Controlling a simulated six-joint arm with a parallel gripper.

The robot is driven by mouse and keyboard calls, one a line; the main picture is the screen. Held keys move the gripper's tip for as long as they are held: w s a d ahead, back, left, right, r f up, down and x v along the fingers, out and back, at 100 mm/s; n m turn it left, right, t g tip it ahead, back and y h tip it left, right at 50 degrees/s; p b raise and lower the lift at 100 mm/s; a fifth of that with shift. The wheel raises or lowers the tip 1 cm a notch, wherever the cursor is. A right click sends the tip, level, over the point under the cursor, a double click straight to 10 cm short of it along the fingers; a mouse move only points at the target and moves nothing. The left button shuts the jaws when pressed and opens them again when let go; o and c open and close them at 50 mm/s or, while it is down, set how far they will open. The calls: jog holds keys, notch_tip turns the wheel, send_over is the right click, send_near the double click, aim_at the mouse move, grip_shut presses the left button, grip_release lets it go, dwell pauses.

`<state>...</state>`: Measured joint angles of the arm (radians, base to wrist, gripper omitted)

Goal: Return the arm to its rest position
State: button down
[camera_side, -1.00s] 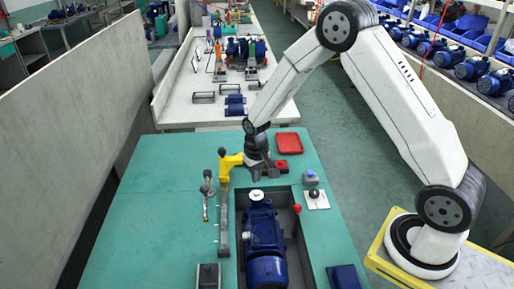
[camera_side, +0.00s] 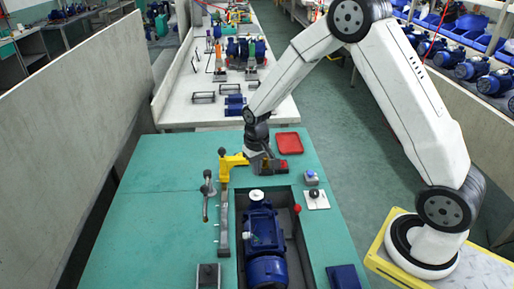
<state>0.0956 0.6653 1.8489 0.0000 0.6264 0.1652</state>
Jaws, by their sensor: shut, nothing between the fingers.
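My white arm reaches over from the right, and my gripper (camera_side: 264,170) hangs low over the back part of the green work table (camera_side: 150,205). The gripper is shut with nothing seen in it. It is close beside a yellow bracket-like part (camera_side: 232,162) at the top of a grey upright bar; I cannot tell whether they touch. A small red part shows just right of the gripper. A blue pump motor (camera_side: 264,240) lies in a dark recess in the table, in front of the gripper.
A red tray (camera_side: 289,143) lies behind right of the gripper. A small box with a blue top (camera_side: 311,177) and a white plate with a black knob (camera_side: 315,198) are at the right. A grey lever (camera_side: 208,190) stands left. A wall panel (camera_side: 70,130) borders the left side.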

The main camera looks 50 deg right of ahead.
jog(key=s+a+r+n+t, duration=0.1)
jog(key=s+r, duration=0.3)
jog(key=s, duration=0.4)
jog(key=s+a+r+n+t, duration=0.1)
jog(key=s+a+r+n, duration=0.1)
jog(key=s, duration=0.6)
jog(key=shift+a+r+t, duration=0.3)
jog(key=shift+a+r, duration=0.3)
jog(key=shift+r, duration=0.35)
